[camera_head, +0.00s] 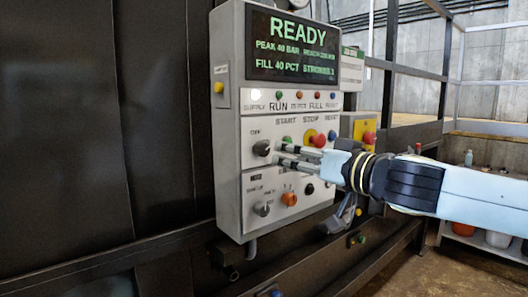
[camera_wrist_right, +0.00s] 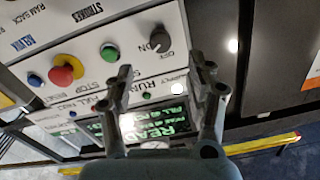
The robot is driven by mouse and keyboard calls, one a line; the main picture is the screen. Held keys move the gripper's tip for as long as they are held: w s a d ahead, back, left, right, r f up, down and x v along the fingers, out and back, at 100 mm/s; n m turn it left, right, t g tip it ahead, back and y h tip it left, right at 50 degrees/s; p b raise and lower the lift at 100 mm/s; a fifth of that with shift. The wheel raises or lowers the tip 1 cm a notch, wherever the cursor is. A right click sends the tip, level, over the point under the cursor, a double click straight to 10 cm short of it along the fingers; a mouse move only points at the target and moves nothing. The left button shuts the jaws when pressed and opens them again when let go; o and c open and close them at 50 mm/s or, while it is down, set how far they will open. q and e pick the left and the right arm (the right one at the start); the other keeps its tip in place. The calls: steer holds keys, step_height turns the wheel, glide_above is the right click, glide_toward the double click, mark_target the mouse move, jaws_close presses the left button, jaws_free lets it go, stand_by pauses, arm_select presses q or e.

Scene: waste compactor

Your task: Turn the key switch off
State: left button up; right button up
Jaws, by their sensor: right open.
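The key switch (camera_head: 262,148) is a dark round knob at the upper left of the grey control panel's button area. In the right wrist view the switch (camera_wrist_right: 160,39) sits beside printed ON and OFF labels. I cannot tell surely which label it points to. My right gripper (camera_head: 278,153) reaches in from the right, its fingertips close to the switch's right side. In the wrist view the right gripper (camera_wrist_right: 165,74) has its fingers apart with nothing between them, and the switch lies just beyond the tips. My left gripper is not in view.
The panel's display (camera_head: 292,44) reads READY. A red stop button (camera_head: 319,141) and a green start button (camera_head: 287,140) sit near the right gripper. An orange knob (camera_head: 289,198) and a grey selector (camera_head: 262,208) are below. A yellow box with a red button (camera_head: 369,138) stands to the right.

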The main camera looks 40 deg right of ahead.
mark_target(266, 149)
steer(key=w, duration=0.7)
steer(key=shift+w+a, duration=0.35)
steer(key=shift+w, duration=0.05)
steer(key=shift+w+a, duration=0.1)
steer(key=shift+w, duration=0.5)
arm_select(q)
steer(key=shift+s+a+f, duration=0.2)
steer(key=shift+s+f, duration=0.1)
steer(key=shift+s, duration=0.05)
arm_select(e)
steer(key=shift+c, duration=0.2)
jaws_close()
